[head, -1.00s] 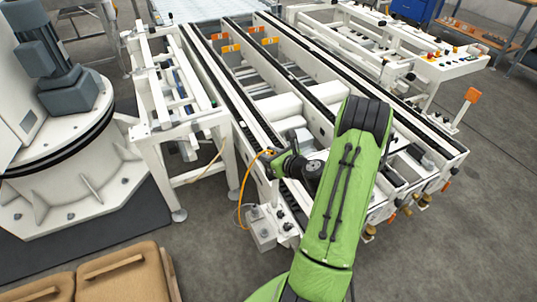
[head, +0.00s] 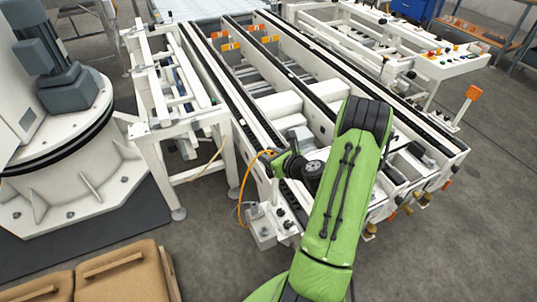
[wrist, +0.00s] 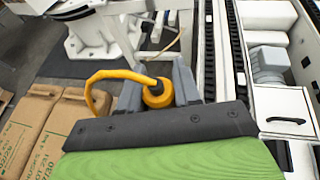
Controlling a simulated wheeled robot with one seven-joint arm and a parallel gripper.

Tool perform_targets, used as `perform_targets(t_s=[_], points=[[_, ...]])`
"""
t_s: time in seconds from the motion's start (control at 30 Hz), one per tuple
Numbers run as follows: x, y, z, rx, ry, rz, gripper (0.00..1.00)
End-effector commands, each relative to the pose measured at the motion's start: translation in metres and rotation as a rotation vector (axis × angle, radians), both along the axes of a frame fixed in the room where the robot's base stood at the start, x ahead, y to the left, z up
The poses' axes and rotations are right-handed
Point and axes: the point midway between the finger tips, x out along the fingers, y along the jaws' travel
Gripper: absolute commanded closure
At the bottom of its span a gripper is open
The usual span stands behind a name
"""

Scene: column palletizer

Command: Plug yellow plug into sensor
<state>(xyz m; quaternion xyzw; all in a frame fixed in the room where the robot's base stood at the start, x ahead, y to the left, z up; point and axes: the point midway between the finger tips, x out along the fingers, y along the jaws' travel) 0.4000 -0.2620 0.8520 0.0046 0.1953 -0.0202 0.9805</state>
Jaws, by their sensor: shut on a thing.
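The yellow plug (wrist: 156,96) sits between the two grey fingers of my gripper (wrist: 158,82), which is shut on it, in the wrist view. Its orange-yellow cable (wrist: 108,76) arches from it to the left. In the head view my gripper (head: 276,158) is beside the near left side of the conveyor frame, and the orange cable (head: 241,192) hangs from it in a loop towards a grey-white box (head: 262,230). The plug itself is too small to make out there. I cannot clearly identify the sensor in either view; the plug's front end is hidden in the wrist view.
The conveyor (head: 250,105) with black rails runs close to my gripper's right. A white side frame (head: 178,105) stands to the left. Brown sacks (head: 125,272) lie at the lower left. Grey floor (head: 205,225) is clear between the sacks and conveyor.

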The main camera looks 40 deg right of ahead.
Motion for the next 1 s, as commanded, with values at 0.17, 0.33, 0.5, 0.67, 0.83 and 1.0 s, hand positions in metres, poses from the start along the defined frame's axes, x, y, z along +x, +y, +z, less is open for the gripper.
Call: perform_targets(t_s=[0.17,0.33,0.5,0.67,0.83,1.0], points=[[0.0,-0.0001,-0.0031,0.0,-0.001,0.0,0.97],[0.0,-0.0001,-0.0042,0.0,0.0,0.0,0.97],[-0.0003,0.0,-0.0045,0.0,0.002,0.0,0.61],[-0.0001,0.0,-0.0043,0.0,0.001,0.0,0.38],[0.0,0.0,-0.004,0.0,0.0,0.0,0.38],[-0.0065,-0.0007,-0.0012,0.001,0.001,-0.003,0.38]])
